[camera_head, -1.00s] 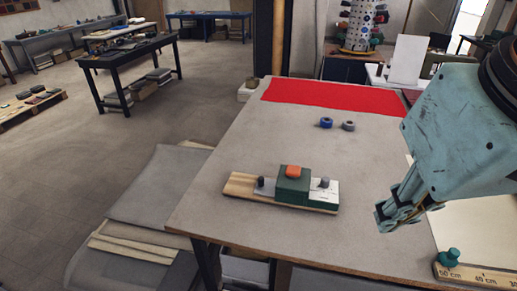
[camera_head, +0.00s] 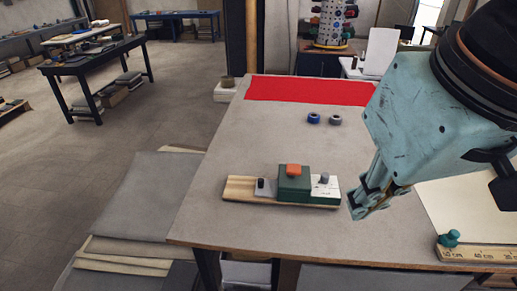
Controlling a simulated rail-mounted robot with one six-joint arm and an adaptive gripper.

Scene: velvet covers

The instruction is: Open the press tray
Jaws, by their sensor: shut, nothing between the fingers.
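The press (camera_head: 293,184) sits on the table on a wooden base board (camera_head: 238,188). It has a green block with an orange knob (camera_head: 293,170) on top. A pale plate with a black knob (camera_head: 261,183) lies on its left, and a white plate with a grey knob (camera_head: 324,180) on its right. I cannot tell which part is the tray. My gripper (camera_head: 357,212) is shut and empty, pointing down just right of the press's right end, apart from it in the picture.
The grey table (camera_head: 220,222) is mostly clear left of and behind the press. A blue roll (camera_head: 313,118) and a grey roll (camera_head: 335,120) stand behind it. Red cloth (camera_head: 300,90) covers the back. A ruler (camera_head: 480,254) with a green knob (camera_head: 449,238) lies front right.

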